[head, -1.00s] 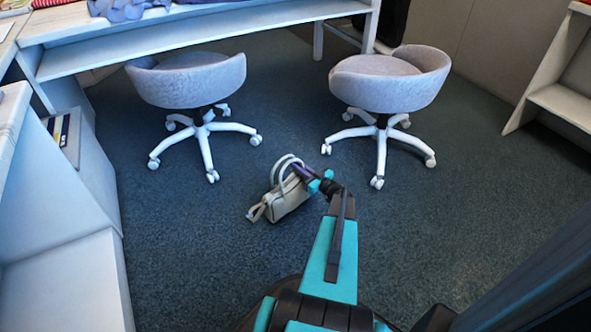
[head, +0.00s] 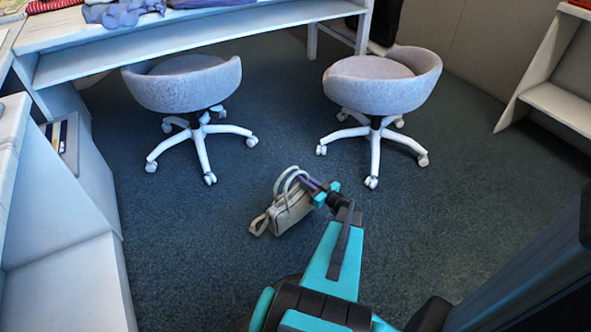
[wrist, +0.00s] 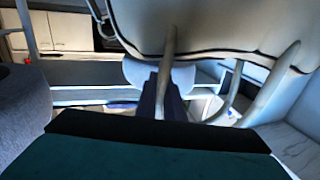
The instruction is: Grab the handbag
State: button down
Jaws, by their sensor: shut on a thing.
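A pale beige handbag (head: 291,210) with two looped handles is in the middle of the head view, low over or on the dark carpet; I cannot tell if it touches the floor. My gripper (head: 309,184) reaches it from the right and is shut on it near the handles. In the wrist view the handbag's body (wrist: 215,25) fills the upper right, with its handles hanging close around the dark gripper fingers (wrist: 160,100). The exact grip point is partly hidden.
Two grey swivel chairs, left (head: 185,85) and right (head: 378,82), stand behind the handbag on white wheeled bases. A long white desk (head: 180,38) runs behind them. White shelving (head: 75,200) lines the left side. Open carpet (head: 450,240) lies to the right.

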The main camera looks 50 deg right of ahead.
jog(key=s+a+p, duration=0.1)
jog(key=s+a, duration=0.2)
jog(key=s, duration=0.3)
jog(key=shift+s+a+r, duration=0.15)
jog(key=shift+r, duration=0.3)
